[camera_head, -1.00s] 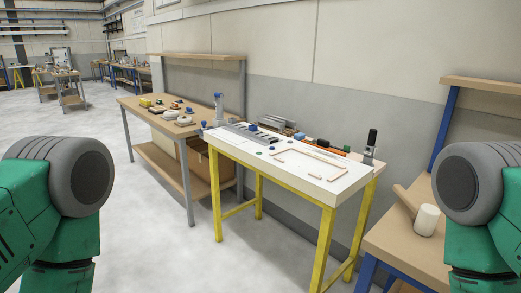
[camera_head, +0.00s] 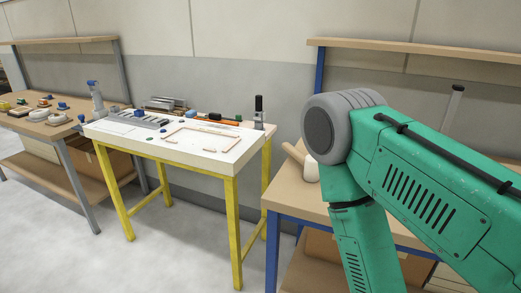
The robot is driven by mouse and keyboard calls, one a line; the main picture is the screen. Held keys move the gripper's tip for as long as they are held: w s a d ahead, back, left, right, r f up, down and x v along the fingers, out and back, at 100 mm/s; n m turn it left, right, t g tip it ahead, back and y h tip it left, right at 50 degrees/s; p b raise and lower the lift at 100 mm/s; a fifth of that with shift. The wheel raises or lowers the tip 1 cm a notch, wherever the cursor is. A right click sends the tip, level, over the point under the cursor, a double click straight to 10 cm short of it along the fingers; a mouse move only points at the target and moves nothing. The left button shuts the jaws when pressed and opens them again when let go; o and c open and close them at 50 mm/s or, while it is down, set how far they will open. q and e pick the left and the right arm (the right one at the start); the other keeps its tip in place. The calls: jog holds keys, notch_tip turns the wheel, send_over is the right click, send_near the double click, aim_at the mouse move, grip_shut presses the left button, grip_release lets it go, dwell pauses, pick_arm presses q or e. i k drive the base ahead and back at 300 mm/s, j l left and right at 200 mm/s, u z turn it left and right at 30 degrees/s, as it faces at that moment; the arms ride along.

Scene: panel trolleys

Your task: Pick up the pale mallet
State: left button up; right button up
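The pale mallet (camera_head: 311,172) lies on the wooden top of the blue-legged bench, right of centre. Its light wooden handle points up and left, and its whitish head is partly hidden behind my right arm. My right arm, green with a grey round joint, crosses the right side of the view in front of the bench. Its gripper is out of view. My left arm and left gripper are out of view too. Nothing is seen touching the mallet except that my arm overlaps it in the picture.
The blue-legged bench (camera_head: 283,197) has a raised back shelf (camera_head: 400,44). A grey upright rod (camera_head: 453,106) shows behind my arm. A yellow-legged table (camera_head: 215,159) with tools and a frame stands left of it. A grey-legged bench (camera_head: 62,129) stands farther left. Open floor lies in front.

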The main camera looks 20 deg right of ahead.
aim_at(311, 174)
jog(key=i+z, duration=0.1)
jog(key=z, duration=1.45)
jog(key=i+j+z, duration=0.15)
jog(key=j+z, duration=0.35)
jog(key=i+j+z, duration=0.1)
jog(key=j+z, duration=0.9)
jog(key=k+j, duration=0.05)
